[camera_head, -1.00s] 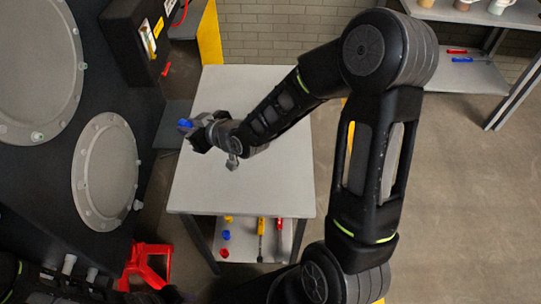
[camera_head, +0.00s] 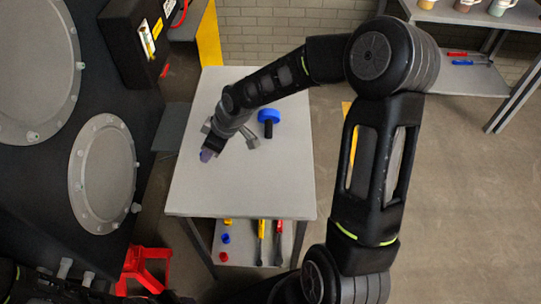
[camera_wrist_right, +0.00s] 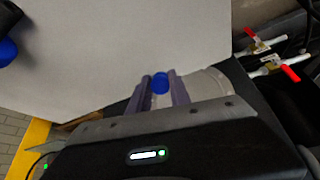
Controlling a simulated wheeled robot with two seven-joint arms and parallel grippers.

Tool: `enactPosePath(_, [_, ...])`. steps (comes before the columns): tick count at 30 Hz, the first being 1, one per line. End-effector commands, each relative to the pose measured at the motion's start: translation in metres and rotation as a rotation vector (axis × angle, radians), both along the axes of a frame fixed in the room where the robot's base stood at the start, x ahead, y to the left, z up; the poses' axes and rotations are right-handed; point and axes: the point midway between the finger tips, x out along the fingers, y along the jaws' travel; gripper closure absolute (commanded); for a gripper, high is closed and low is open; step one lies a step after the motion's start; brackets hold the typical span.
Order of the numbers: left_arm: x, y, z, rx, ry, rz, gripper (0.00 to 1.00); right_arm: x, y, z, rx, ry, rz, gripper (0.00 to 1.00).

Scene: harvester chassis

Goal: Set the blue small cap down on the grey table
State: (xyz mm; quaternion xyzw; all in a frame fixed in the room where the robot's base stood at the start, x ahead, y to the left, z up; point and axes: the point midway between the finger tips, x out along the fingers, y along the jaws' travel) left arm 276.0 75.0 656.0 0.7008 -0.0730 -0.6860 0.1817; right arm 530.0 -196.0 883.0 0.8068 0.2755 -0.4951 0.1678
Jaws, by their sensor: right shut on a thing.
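The blue small cap (camera_wrist_right: 160,83) shows between the two fingers of my right gripper (camera_wrist_right: 160,90) in the right wrist view. In the head view my right gripper (camera_head: 207,154) points down over the left part of the grey table (camera_head: 240,185). The gripper is shut on the cap. Little of the cap can be made out there, a small blue spot (camera_head: 203,154) at the fingertips. I cannot tell whether the cap touches the tabletop. My left gripper is not in view.
The dark machine (camera_head: 150,85) stands left of the table. The lower shelf (camera_head: 240,252) holds small parts and tools. The table's front half is clear.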

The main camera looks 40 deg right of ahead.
Motion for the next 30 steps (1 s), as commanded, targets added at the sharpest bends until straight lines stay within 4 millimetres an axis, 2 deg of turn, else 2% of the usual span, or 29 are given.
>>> enactPosePath(5, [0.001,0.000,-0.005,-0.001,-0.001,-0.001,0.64,-0.014,-0.014,-0.010,-0.086,0.100,0.072,1.00])
enactPosePath(11, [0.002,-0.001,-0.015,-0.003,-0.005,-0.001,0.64,-0.055,-0.065,-0.020,-0.278,0.293,0.191,1.00])
enactPosePath(15, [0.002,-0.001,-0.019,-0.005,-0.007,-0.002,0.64,-0.083,-0.099,-0.014,-0.375,0.378,0.235,1.00])
enactPosePath(18, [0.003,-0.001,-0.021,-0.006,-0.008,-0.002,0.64,-0.098,-0.117,-0.009,-0.416,0.416,0.248,1.00])
enactPosePath(22, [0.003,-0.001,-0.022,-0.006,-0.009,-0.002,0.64,-0.107,-0.127,-0.004,-0.440,0.437,0.254,1.00])
enactPosePath(30, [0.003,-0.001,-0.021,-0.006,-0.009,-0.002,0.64,-0.108,-0.127,-0.003,-0.441,0.438,0.255,1.00])
